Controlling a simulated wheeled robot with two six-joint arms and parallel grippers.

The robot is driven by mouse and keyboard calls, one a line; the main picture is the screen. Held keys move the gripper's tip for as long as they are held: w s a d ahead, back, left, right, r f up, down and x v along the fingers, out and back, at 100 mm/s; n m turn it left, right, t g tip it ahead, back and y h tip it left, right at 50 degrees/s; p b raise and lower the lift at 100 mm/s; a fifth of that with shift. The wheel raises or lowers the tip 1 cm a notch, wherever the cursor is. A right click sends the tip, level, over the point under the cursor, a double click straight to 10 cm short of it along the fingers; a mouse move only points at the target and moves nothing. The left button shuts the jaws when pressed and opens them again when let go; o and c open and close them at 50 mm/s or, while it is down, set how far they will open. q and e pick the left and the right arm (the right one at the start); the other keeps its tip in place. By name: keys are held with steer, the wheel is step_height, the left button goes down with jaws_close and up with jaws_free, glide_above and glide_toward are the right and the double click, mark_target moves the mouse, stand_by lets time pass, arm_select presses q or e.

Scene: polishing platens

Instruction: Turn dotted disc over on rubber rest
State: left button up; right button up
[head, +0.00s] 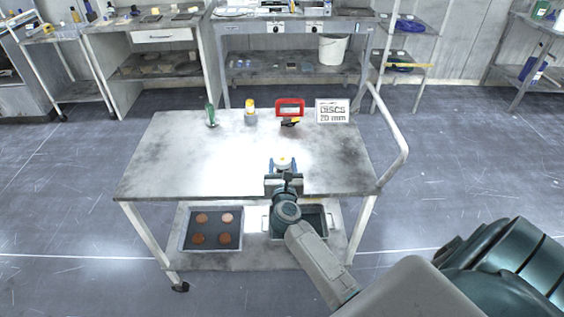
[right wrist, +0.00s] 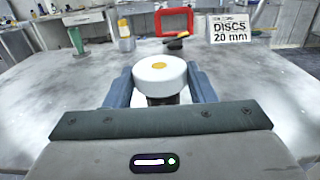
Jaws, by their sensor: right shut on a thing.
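The dotted disc (right wrist: 160,75) is white with a yellow dot on its upper face. It also shows small in the head view (head: 283,160), above the front part of the metal cart top. A dark round piece, apparently the rubber rest (right wrist: 162,99), shows directly below the disc; whether the two touch cannot be told. My right gripper (right wrist: 160,73) has its blue fingers on the disc's left and right sides and is shut on it; in the head view it (head: 284,163) reaches over the cart from the front. My left gripper is not in view.
On the cart top (head: 165,165), a green item (head: 211,115), a yellow-capped bottle (head: 250,111), a red frame (head: 290,108) and a "DISCS 20 mm" sign (head: 332,111) stand along the back. The left part is clear. A dark tray (head: 216,220) with several brown discs lies below.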

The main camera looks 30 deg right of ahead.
mark_target(283, 163)
steer(key=shift+r+p, duration=2.7)
steer(key=shift+r, duration=0.35)
